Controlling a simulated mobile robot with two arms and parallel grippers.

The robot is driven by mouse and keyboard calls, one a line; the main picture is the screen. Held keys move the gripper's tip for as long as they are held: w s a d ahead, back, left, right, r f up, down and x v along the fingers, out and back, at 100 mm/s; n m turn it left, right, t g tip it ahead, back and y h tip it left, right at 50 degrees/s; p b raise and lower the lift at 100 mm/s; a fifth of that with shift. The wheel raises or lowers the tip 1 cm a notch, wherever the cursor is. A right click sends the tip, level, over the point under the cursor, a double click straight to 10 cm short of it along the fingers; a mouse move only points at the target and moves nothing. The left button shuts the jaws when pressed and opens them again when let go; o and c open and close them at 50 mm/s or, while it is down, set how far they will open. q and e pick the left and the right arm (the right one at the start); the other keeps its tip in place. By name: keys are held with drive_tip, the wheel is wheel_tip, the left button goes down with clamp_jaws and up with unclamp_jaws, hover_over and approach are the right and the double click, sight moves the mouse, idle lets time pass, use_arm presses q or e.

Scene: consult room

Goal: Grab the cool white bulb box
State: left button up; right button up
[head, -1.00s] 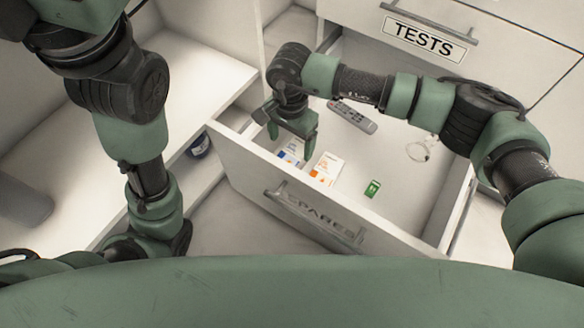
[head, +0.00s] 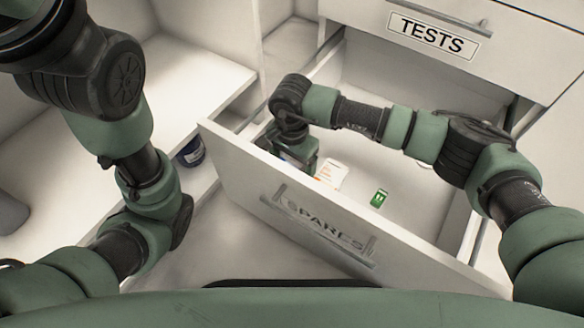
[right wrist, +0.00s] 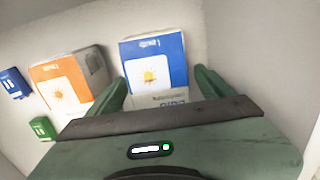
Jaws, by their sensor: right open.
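The bulb box with a blue and white face and a sun picture (right wrist: 153,62), which I take for the cool white one, lies in the open drawer. Its small print is not readable. My right gripper (right wrist: 161,88) is open, with a finger on either side of this box's near part; I cannot tell if they touch it. In the head view my right gripper (head: 297,163) is down inside the drawer's left end and hides most of the blue box. An orange and white bulb box (right wrist: 64,85) lies just left of it. My left gripper is not in view.
The SPARES drawer (head: 255,190) is open; its front and left wall stand close to my right gripper. A small green box (head: 379,198) and a small blue pack (right wrist: 14,83) lie inside. The TESTS drawer (head: 432,36) is above. A dark blue jar (head: 191,152) stands on the left shelf.

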drive_tip(key=shift+c, duration=0.3)
drive_tip(key=c, duration=1.4)
drive_tip(key=shift+r, duration=0.1)
